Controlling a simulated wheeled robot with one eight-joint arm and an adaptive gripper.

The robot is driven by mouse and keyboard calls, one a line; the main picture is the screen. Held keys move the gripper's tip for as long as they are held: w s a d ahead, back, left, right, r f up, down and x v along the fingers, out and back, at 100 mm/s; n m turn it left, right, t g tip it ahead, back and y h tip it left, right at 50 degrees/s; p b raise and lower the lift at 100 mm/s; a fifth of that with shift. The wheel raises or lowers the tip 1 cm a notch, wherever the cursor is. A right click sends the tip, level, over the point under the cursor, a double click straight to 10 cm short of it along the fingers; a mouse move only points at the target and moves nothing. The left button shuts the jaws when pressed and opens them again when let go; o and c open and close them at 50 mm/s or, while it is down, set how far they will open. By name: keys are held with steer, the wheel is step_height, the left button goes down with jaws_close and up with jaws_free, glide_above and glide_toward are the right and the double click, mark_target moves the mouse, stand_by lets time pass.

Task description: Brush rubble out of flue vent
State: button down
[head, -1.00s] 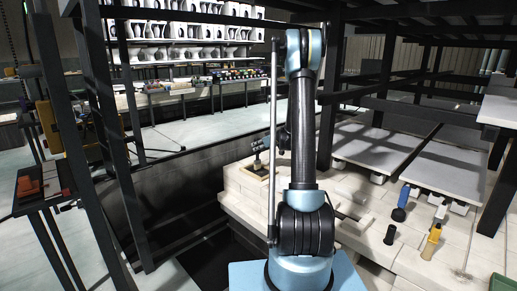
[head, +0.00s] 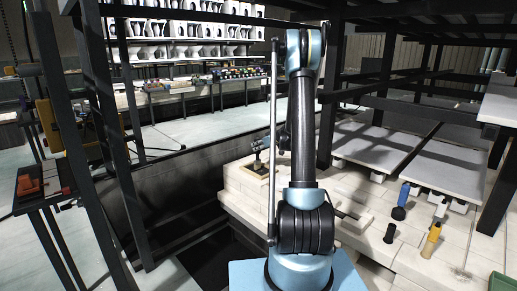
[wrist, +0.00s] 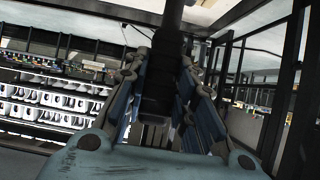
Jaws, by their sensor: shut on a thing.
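My gripper (wrist: 162,75) is shut on a dark, thick handle (wrist: 168,35) in the wrist view. The handle runs away from me between the two fingers, and its working end cannot be made out. In the head view, the teal end of my arm shows small beside my upper arm, with my gripper (head: 258,157) low over the flue vent (head: 250,172), a pale-rimmed square opening in the brick deck. My arm hides part of this area. Whether the held tool touches the vent, and any rubble in it, are too small to tell.
On the pale deck at right stand a yellow-handled tool (head: 431,240), a blue-and-black tool (head: 402,201) and a small black cylinder (head: 390,233). Grey slabs (head: 375,148) lie behind them. Dark steel posts (head: 108,120) frame the left. A dark pit lies left of the deck.

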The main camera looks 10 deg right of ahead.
steer(key=shift+f, duration=0.3)
stand_by(0.5)
steer(key=shift+s+d, duration=0.9)
steer(key=shift+s, duration=0.3)
steer(key=shift+s+d, duration=0.45)
steer(key=shift+s, duration=0.2)
steer(key=shift+s+d, duration=0.45)
steer(key=shift+s, duration=0.15)
steer(key=shift+w, duration=0.1)
steer(key=shift+w+a, duration=0.9)
steer(key=shift+w, duration=0.25)
